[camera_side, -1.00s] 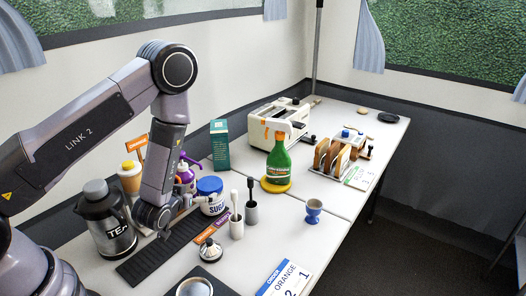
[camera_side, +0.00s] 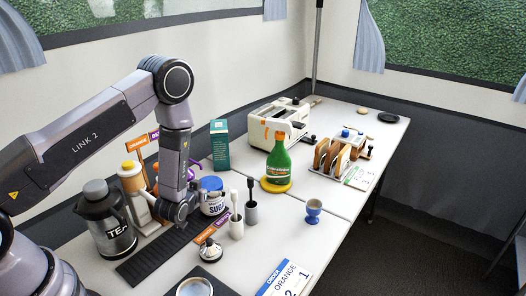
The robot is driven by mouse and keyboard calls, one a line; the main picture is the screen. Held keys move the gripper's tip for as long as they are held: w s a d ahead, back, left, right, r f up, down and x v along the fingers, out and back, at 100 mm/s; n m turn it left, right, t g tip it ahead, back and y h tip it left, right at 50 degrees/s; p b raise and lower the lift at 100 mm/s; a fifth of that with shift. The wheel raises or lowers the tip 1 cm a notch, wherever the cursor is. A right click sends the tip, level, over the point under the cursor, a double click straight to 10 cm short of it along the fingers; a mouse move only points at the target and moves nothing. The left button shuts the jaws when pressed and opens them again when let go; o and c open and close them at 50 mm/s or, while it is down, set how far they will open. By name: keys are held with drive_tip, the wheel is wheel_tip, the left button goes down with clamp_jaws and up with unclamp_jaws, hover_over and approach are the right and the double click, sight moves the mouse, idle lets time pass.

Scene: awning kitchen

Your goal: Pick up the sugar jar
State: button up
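The sugar jar (camera_side: 213,208) is a white jar with a blue lid and blue lettering, standing upright on the table beside the black slatted mat. My gripper (camera_side: 203,198) is low, just left of the jar, pointing right towards it. Its fingertips overlap the jar's left side in this view. The wrist and the overlap hide part of the fingers, so I cannot tell whether they touch the jar or how far apart they are.
The tea flask (camera_side: 106,222) and a yellow-topped bottle (camera_side: 134,180) stand left of my wrist. White and grey holders (camera_side: 237,229) with tools stand just right of the jar. A small metal-topped pot (camera_side: 210,250) is in front. A teal carton (camera_side: 219,146) stands behind.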

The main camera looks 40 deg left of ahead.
drive_tip(key=c, duration=1.1)
drive_tip(key=shift+r, duration=0.15)
